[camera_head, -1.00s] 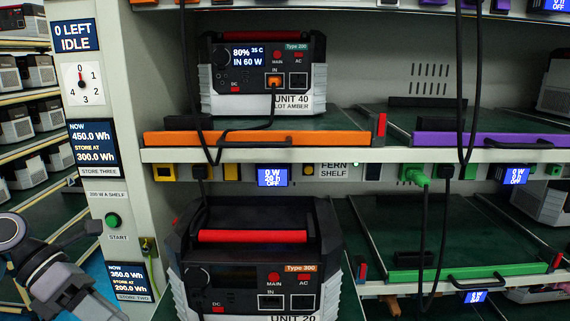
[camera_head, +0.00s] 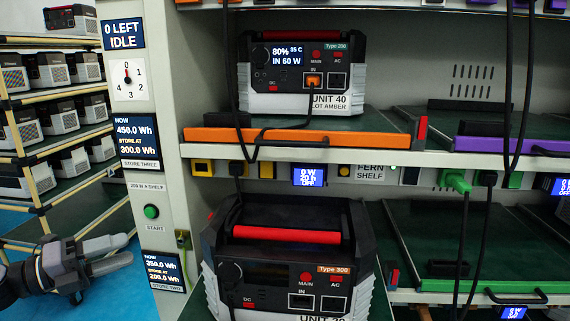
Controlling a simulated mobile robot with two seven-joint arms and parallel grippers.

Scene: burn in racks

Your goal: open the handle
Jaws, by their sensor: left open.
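The large power unit labelled Type 300 (camera_head: 288,262) stands at the lower middle. Its red-gripped handle (camera_head: 286,235) runs across the top and appears folded down. A smaller unit labelled Type 200 (camera_head: 302,75) sits on the shelf above, behind an orange tray front with a black handle (camera_head: 283,148). A green tray front to the right carries another black handle (camera_head: 516,296). My left gripper (camera_head: 131,251) is at the lower left, fingers pointing right and apart, with nothing between them. It is clear of the rack and all handles. My right gripper does not show.
The rack's white side post (camera_head: 158,213), with its displays and green start button (camera_head: 151,211), stands between my left gripper and the Type 300 unit. Black cables (camera_head: 235,190) hang before the shelves. A storage rack (camera_head: 44,205) with several units stands at far left.

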